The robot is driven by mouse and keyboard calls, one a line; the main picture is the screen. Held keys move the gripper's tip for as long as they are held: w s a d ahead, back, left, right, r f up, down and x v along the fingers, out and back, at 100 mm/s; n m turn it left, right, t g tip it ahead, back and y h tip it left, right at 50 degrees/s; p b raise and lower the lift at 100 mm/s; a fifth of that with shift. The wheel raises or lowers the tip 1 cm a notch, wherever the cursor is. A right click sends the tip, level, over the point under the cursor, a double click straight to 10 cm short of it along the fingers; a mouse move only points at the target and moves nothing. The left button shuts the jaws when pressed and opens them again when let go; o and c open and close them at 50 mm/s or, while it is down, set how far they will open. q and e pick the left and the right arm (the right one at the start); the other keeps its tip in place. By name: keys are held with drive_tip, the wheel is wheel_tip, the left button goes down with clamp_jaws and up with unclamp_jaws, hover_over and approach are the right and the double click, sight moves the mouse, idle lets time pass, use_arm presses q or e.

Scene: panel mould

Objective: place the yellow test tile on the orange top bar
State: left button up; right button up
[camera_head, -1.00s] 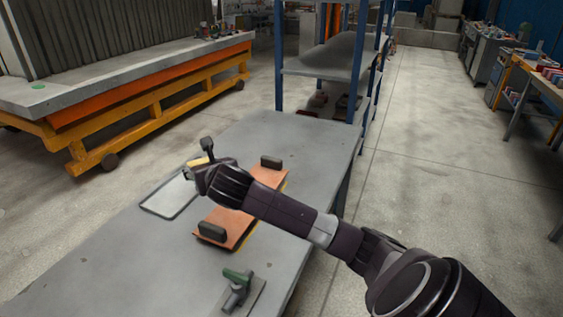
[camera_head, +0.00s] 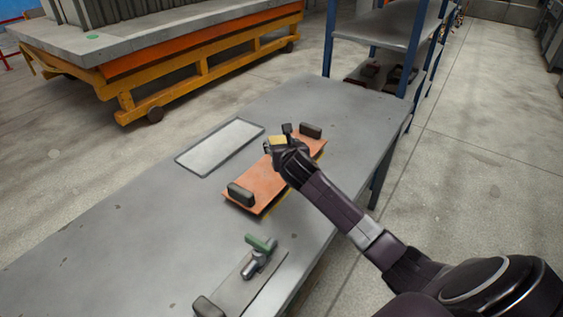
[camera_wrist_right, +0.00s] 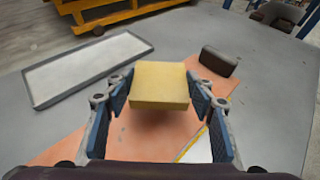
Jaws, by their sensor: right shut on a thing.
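My right gripper (camera_head: 281,142) is shut on the yellow test tile (camera_head: 277,141). In the right wrist view the tile (camera_wrist_right: 160,84) sits between the two blue-padded fingers, over the orange top bar (camera_wrist_right: 135,134). Whether the tile touches the bar is hard to tell; it appears held above it. The orange top bar (camera_head: 256,186) lies on the grey table with a dark block at each end, the near one (camera_head: 240,194) and the far one (camera_head: 311,131). The gripper hides part of the bar's middle. My left gripper is not in view.
A shallow light grey tray (camera_head: 220,147) lies left of the bar. A green-handled clamp (camera_head: 261,243) stands on a plate nearer me. The grey table (camera_head: 110,240) has free room at left. A blue-framed shelf (camera_head: 375,30) stands behind it.

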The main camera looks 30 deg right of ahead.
drive_tip(key=shift+f+b, duration=0.3)
drive_tip(key=shift+f, duration=3.25)
drive_tip(key=shift+f, duration=0.1)
drive_tip(key=o, duration=1.2)
drive_tip(key=shift+s, duration=0.1)
drive_tip(key=v, duration=1.2)
drive_tip(key=shift+a+p, duration=0.1)
drive_tip(key=shift+p, duration=0.3)
